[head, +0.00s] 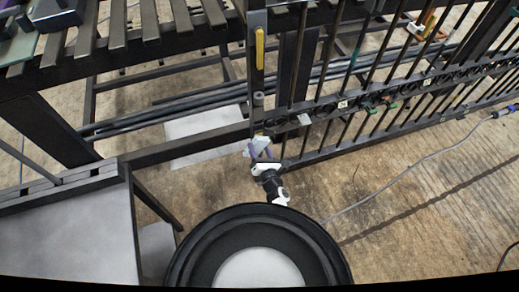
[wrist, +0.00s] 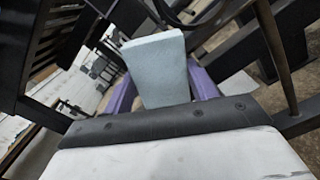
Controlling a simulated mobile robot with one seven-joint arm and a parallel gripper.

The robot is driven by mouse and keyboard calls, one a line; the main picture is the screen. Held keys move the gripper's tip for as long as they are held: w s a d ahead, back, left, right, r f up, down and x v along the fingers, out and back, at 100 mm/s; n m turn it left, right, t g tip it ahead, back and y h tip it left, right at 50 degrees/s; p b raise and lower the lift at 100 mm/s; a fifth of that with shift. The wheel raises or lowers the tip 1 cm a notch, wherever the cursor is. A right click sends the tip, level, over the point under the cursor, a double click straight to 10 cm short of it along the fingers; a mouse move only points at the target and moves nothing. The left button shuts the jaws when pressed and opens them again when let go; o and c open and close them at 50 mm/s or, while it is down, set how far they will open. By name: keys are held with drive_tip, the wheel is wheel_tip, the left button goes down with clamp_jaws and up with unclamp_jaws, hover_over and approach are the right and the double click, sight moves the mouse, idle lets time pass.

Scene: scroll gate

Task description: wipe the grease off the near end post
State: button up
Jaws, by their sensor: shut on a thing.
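My gripper (head: 263,153) has purple fingers and is shut on a pale blue block (head: 257,146), perhaps a sponge. In the wrist view the block (wrist: 157,68) stands up between the purple fingers (wrist: 160,95). The near end post (head: 257,85) is a dark upright with a yellow handle (head: 260,48) on it. In the head view the block is at the lower end of this post. I cannot tell whether they touch. No grease can be made out clearly; the block may hide part of the post.
The dark barred gate (head: 350,80) runs from the post to the upper right. A grey-topped table (head: 75,235) stands at left, and a slatted bench (head: 120,45) at upper left.

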drive_tip(key=shift+b+x, duration=0.55)
drive_tip(key=shift+x, duration=0.55)
drive_tip(key=shift+w+d, duration=0.25)
drive_tip(key=shift+d, duration=0.65)
drive_tip(key=shift+w+d, duration=0.2)
drive_tip(key=shift+d, duration=0.75)
drive_tip(key=shift+w, duration=0.15)
